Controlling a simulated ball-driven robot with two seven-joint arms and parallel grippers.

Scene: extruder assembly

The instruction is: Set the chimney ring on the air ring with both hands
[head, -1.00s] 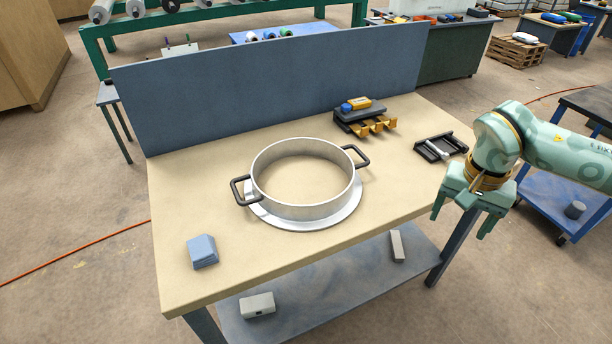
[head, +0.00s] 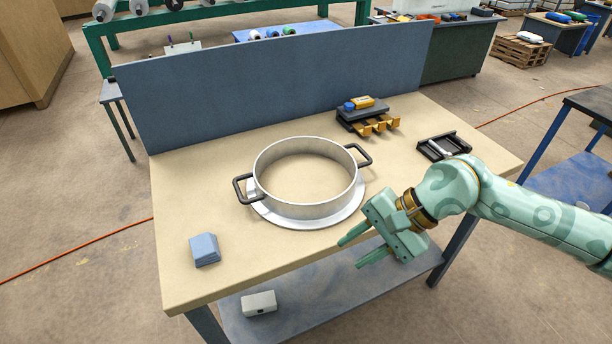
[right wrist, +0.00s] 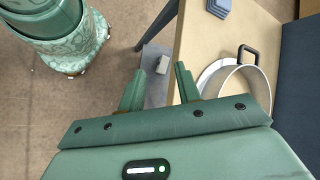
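The chimney ring (head: 306,211) is a tall silver band with two black handles, one at its left and one at its far right. It stands upright over a wider flat silver ring, the air ring (head: 335,223), on the table; whether it is fully seated I cannot tell. Both show partly in the right wrist view, the chimney ring (right wrist: 240,88) and the air ring (right wrist: 207,75). My right gripper (head: 349,254) is open and empty, in front of the rings near the table's front edge, touching neither. Its fingers also show in the right wrist view (right wrist: 159,70). My left gripper is out of view.
A blue block (head: 204,250) lies at the table's front left. A black and yellow fixture (head: 366,115) and a black tray (head: 442,147) stand at the back right. A blue panel (head: 275,85) closes the rear. A lower shelf (head: 325,292) holds a grey box (head: 259,303).

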